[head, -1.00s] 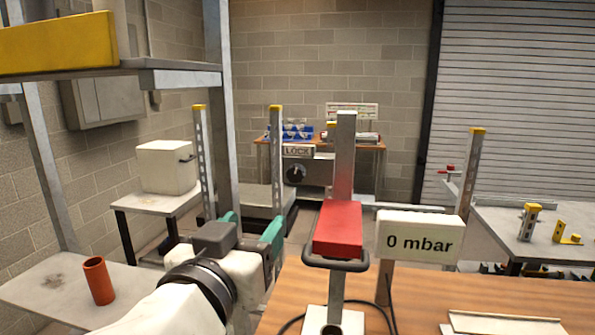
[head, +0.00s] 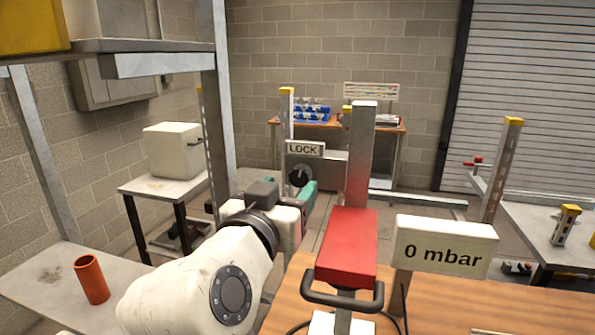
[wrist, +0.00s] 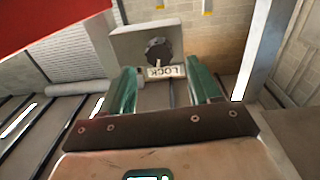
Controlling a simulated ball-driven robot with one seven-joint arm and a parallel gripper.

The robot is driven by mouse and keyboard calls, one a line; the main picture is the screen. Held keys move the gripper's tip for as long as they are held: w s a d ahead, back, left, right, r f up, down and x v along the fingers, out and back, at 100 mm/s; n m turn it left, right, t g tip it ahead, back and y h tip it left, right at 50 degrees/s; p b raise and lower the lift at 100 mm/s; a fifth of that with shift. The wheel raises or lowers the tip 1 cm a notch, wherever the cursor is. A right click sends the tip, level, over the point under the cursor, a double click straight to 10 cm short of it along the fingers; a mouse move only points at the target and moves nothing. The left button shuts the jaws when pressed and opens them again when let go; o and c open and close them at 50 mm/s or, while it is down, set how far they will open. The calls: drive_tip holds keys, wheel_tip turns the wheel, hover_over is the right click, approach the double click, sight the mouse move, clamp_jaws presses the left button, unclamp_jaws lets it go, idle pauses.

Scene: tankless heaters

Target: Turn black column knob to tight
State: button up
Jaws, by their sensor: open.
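The black knob (head: 299,177) sits on a grey box face under a LOCK sign (head: 304,149), on a grey column. A pale mark shows on the knob. My gripper (head: 287,189) has teal fingers and is in front of the knob, overlapping the lower part of its box. In the wrist view the knob (wrist: 158,50) appears upside down, beyond and between the tips of my open gripper (wrist: 163,75). Nothing is between the fingers, and they look apart from the knob. The remaining distance is hard to judge.
A red pad with a black handle (head: 347,248) and a "0 mbar" sign (head: 443,246) stand on the wooden bench (head: 440,305) just right of my arm. A shelf post (head: 222,100) rises at left. An orange cylinder (head: 91,280) stands on the left table.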

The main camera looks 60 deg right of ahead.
sight(298, 177)
drive_tip(key=shift+p+x, duration=0.6)
drive_tip(key=shift+x, duration=1.95)
drive_tip(key=shift+c, duration=0.3)
drive_tip(key=shift+a, duration=0.1)
drive_tip(key=c, duration=1)
